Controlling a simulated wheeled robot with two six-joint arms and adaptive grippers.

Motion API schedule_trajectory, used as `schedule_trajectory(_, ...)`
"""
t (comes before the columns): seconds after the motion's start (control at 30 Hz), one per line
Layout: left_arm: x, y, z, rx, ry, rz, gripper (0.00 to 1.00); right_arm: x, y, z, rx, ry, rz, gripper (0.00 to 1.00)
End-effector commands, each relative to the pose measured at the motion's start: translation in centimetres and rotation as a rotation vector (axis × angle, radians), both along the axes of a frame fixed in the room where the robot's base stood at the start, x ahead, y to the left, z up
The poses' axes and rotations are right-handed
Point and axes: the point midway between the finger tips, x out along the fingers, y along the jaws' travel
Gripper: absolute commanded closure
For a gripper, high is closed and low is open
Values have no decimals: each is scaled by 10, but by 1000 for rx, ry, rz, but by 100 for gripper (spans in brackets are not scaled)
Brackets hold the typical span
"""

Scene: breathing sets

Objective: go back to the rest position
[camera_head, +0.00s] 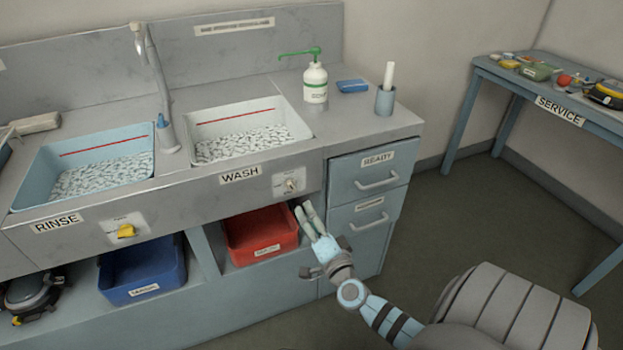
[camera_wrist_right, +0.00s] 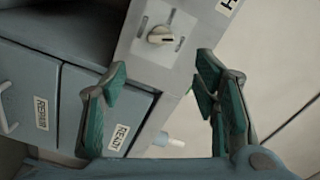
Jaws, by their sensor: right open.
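My left gripper is not in view.
The READY drawer (camera_head: 375,160) is shut, close to my right gripper. A red bin (camera_head: 262,234) and a blue bin (camera_head: 143,271) sit on the lower shelf. The SERVICE table (camera_head: 535,93) stands at the right, with open floor (camera_head: 450,215) between.

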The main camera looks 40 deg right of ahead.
Motion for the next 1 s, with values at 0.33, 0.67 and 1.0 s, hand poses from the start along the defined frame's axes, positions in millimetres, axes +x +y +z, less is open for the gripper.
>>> schedule_trajectory(0.33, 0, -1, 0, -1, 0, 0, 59, 1, 2, -1, -3, 4, 10, 45)
schedule_trajectory(0.67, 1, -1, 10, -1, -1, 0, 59, -82, 42, -207, -572, 707, 406, 45)
schedule_trajectory(1.0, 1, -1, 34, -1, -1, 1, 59, -359, 93, -358, -829, 1482, 1010, 45)
